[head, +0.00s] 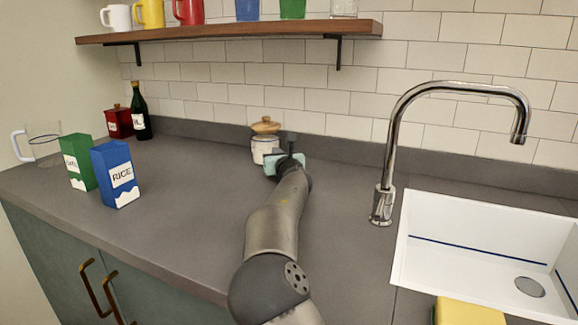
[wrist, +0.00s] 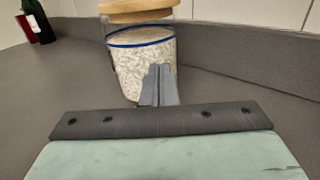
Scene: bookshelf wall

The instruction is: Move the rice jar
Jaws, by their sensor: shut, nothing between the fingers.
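The rice jar (head: 262,146) is a clear jar with a wooden lid and white grains inside. It stands upright at the back of the counter near the tiled wall, under the shelf. In the wrist view the jar (wrist: 136,62) is straight ahead, with a blue band near its top and part of its lid cut off by the frame edge. My gripper (wrist: 158,84) is shut and empty, its fingers overlapping the jar's lower right side in the picture. In the head view my gripper (head: 289,145) is just right of the jar. I cannot tell whether it touches the jar.
A faucet (head: 385,190) and white sink (head: 470,250) are right. A shelf (head: 230,32) overhangs the counter.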

